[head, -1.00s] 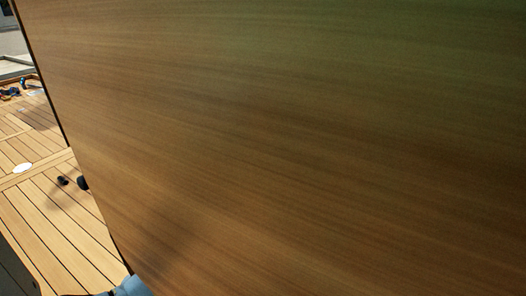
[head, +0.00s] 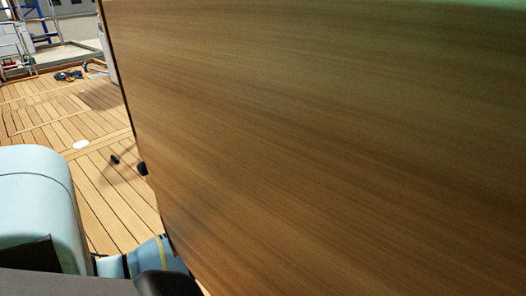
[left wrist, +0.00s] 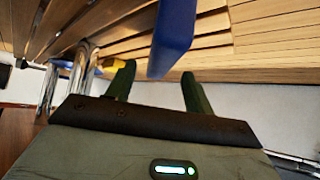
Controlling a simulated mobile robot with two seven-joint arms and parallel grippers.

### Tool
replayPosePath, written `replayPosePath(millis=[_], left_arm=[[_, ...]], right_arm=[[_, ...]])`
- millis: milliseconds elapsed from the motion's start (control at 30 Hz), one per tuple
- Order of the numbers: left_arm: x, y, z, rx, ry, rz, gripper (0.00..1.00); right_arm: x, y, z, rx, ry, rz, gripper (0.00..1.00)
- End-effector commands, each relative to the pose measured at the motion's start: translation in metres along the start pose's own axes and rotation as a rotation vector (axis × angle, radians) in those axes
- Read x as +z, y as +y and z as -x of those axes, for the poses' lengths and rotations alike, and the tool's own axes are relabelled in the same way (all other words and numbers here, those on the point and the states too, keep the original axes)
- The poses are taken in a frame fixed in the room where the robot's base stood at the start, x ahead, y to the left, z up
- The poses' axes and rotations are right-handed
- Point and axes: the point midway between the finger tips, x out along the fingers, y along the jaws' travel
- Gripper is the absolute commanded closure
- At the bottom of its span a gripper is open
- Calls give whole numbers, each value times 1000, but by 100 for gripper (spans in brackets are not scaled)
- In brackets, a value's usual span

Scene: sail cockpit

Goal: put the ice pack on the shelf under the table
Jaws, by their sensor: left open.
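In the left wrist view, my left gripper (left wrist: 160,88) is open, with its two dark green fingers apart. A smooth blue thing (left wrist: 173,38), which may be the ice pack, shows beyond and partly between the fingertips. I cannot tell whether they touch it. In the head view, a large brown wooden panel (head: 330,140), apparently the table, fills most of the picture. The shelf under the table cannot be made out for sure. Neither gripper shows in the head view, and my right gripper is not seen.
Wooden slats (left wrist: 270,35) and shiny metal legs (left wrist: 80,65) show in the left wrist view, with a small yellow thing (left wrist: 113,65). In the head view, a pale blue rounded form (head: 35,195) stands at left. Open planked deck (head: 60,115) lies beyond, with small items far off.

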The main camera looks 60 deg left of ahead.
Motion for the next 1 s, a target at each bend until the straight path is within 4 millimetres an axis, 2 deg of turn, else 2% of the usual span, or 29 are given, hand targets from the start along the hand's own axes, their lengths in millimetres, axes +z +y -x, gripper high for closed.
replayPosePath(millis=[33, 233, 500, 867, 967, 1000], left_arm=[[11, 1, 9, 2, -8, 1, 47], [40, 1, 38, 3, -7, 2, 47], [68, 1, 65, 2, -4, 2, 47], [76, 3, 71, 2, -4, 2, 47], [90, 19, 70, 12, -28, 16, 47], [100, 33, 69, 18, -47, 27, 47]], right_arm=[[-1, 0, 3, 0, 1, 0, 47], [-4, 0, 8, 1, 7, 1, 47], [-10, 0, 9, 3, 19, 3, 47], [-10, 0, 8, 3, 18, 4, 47], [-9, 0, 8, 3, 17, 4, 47], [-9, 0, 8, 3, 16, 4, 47]])
